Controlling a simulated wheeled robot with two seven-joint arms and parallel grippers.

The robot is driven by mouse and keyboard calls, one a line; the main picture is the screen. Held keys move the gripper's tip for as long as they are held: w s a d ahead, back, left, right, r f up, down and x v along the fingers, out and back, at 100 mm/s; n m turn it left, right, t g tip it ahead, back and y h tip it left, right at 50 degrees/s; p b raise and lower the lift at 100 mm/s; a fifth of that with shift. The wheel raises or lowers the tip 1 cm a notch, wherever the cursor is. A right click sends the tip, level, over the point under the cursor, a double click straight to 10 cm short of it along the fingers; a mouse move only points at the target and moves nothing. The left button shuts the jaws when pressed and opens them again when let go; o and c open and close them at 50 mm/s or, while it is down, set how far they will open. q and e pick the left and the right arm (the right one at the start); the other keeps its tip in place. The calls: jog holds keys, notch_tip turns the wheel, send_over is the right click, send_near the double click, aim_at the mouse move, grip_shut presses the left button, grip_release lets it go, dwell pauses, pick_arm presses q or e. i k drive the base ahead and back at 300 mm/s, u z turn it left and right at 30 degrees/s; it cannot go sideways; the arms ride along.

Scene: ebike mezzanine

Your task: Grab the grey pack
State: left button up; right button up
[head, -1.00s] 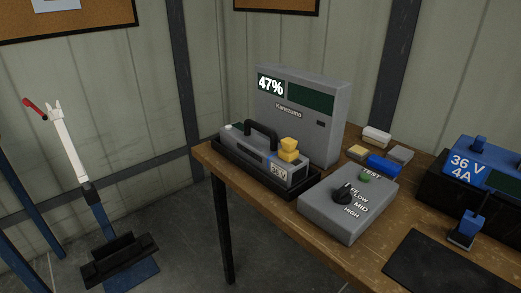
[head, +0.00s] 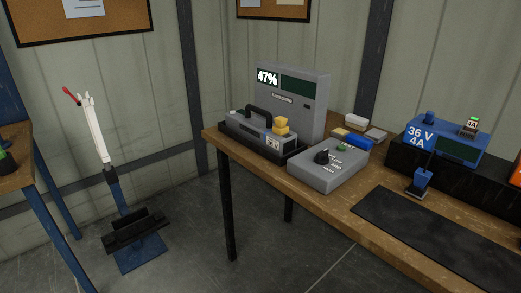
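The grey pack (head: 245,131) has a black carry handle on top and a yellow connector (head: 281,129) at its right end. It sits in a low black tray (head: 286,157) at the left end of the wooden bench (head: 312,212), in front of a grey tester (head: 300,100) whose display reads 47%. Neither of my grippers shows in the head view.
Further right are a blue 36 V 4A charger (head: 439,137) and a black mat (head: 432,220). A blue-based stand (head: 140,254) is on the floor at left. Floor before the bench is clear.

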aim_at(256, 129)
jog(key=z, duration=0.8)
jog(key=k, duration=0.25)
jog(key=u, duration=2.05)
jog(key=i, duration=0.85)
jog(key=z, duration=0.05)
